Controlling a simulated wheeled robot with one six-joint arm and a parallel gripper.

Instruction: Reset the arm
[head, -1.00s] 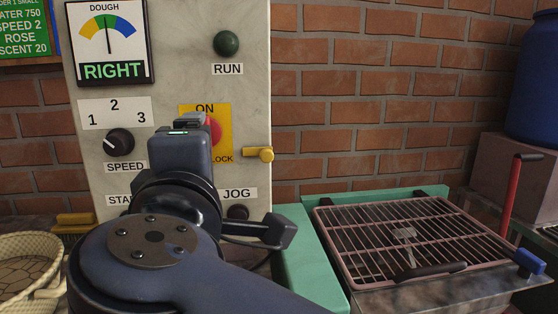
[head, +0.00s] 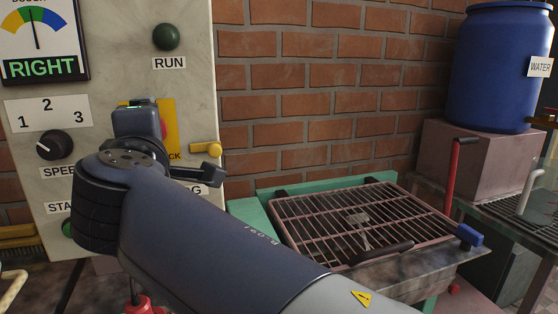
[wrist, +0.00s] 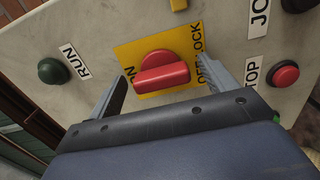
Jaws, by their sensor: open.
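My gripper (wrist: 165,92) is open in the wrist view. Its two grey fingers stand apart, one on each side of a red rotary knob (wrist: 161,74) on a yellow plate (wrist: 128,50). Nothing is seen clamped, and I cannot tell whether a finger touches the knob. In the head view my arm hides most of this knob; a sliver of red (head: 164,128) shows beside my wrist.
The panel holds a green RUN button (head: 166,37), a SPEED dial (head: 54,145), a yellow peg (head: 206,149) and a red STOP button (wrist: 285,76). Right are a grill rack (head: 350,220), a red-handled lever (head: 453,170) and a blue water barrel (head: 500,65). A brick wall stands behind.

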